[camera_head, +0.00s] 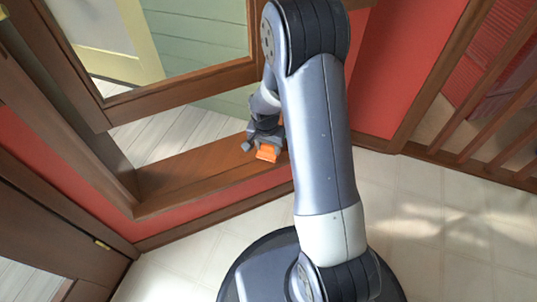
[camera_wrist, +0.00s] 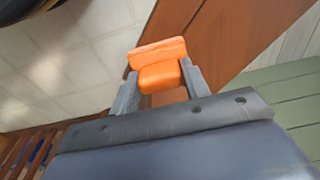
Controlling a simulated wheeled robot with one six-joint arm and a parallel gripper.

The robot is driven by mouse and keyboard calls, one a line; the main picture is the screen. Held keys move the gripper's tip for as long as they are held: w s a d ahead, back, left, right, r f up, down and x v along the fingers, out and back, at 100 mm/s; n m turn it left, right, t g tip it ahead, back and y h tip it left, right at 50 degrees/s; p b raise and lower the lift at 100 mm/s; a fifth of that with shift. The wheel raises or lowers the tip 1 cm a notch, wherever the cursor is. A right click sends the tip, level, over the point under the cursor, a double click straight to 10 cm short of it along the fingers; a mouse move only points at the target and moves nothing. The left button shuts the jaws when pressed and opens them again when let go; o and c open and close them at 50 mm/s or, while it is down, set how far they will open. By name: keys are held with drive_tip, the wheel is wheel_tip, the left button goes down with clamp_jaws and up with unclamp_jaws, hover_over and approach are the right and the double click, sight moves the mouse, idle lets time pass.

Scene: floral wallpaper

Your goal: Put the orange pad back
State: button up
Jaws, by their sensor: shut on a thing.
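The orange pad (camera_head: 267,153) is a small orange block in my gripper (camera_head: 262,145), over the brown wooden window sill (camera_head: 200,171). In the wrist view the orange pad (camera_wrist: 158,56) sits between the two grey fingers of my gripper (camera_wrist: 158,82), which are shut on it. Its wider end sticks out past the fingertips. The brown sill (camera_wrist: 208,40) lies behind and below it in that view. I cannot tell whether the pad touches the sill. My arm hides part of the sill's right end.
The brown window frame (camera_head: 185,80) stands around the opening above the sill. A red wall (camera_head: 380,80) and wooden railings (camera_head: 480,110) are at the right. The pale tiled floor (camera_head: 420,210) is clear. A brown door (camera_head: 45,225) is at the lower left.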

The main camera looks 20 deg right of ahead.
sight(268, 152)
drive_tip(key=shift+f+b, duration=0.55)
drive_tip(key=shift+f, duration=1.05)
drive_tip(key=shift+f, duration=0.1)
drive_tip(key=shift+f, duration=0.15)
drive_tip(key=o, duration=1)
drive_tip(key=shift+o, duration=0.2)
drive_tip(key=shift+r, duration=0.2)
wheel_tip(268, 152, up, 12)
drive_tip(key=s+p, duration=0.1)
drive_tip(key=p, duration=0.3)
drive_tip(key=shift+a, duration=0.4)
drive_tip(key=shift+f, duration=0.1)
